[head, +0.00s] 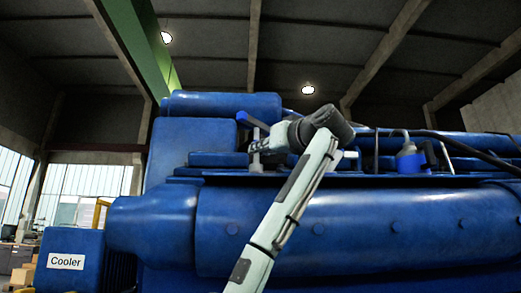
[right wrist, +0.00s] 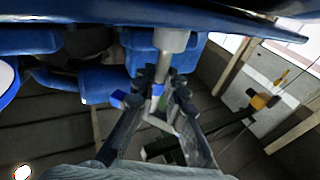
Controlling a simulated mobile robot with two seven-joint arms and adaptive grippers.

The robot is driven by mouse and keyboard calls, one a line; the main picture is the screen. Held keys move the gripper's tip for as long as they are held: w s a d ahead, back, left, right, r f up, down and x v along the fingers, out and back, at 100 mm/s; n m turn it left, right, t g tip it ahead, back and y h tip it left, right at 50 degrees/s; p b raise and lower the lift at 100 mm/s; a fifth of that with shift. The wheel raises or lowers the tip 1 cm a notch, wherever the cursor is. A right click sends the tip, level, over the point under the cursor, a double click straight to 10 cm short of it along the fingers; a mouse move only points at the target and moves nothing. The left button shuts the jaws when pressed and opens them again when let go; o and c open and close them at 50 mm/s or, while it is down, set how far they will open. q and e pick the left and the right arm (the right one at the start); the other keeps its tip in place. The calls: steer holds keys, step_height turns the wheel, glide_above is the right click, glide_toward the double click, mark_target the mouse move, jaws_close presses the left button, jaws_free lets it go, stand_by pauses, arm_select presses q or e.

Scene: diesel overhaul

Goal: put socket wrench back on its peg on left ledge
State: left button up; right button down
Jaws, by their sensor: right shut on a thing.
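My right gripper (head: 262,146) is at the left part of the ledge (head: 228,173) on the blue engine. It is shut on the socket wrench, whose blue handle (head: 246,119) sticks up to the left above the fingers. In the right wrist view the fingers (right wrist: 168,92) close around its grey shaft (right wrist: 158,89), with a blue end (right wrist: 126,99) beside them. A wider grey cylinder (right wrist: 172,41) lies in line with the shaft on the ledge side. I cannot tell whether it is the socket or the peg, or whether they touch. My left gripper is not in view.
A blue can (head: 409,160) stands farther right on the ledge, near a dark hose (head: 462,146). The blue engine block (head: 190,140) rises close behind my gripper. A blue box labelled Cooler (head: 68,262) stands at the lower left. The space above the ledge is open.

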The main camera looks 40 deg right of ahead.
steer(key=shift+f, duration=0.25)
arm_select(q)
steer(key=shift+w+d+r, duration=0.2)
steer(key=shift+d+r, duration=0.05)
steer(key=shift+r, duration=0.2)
arm_select(e)
steer(key=c, duration=1.6)
jaws_free()
steer(key=shift+r+p, duration=0.65)
steer(key=shift+r, duration=0.25)
steer(key=s+b, duration=0.1)
steer(key=s, duration=0.1)
steer(key=s+f, duration=0.1)
steer(key=s, duration=0.1)
steer(key=shift+s+a+f+b, duration=0.15)
steer(key=shift+s+f+b, duration=0.1)
steer(key=shift+b, duration=0.15)
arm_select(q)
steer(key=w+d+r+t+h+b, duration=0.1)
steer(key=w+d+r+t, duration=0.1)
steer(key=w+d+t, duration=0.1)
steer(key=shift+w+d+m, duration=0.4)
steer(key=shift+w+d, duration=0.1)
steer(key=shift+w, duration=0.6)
arm_select(e)
steer(key=s, duration=0.5)
steer(key=s+f, duration=0.1)
steer(key=s, duration=0.1)
steer(key=shift+s+a, duration=0.2)
steer(key=shift+a, duration=0.1)
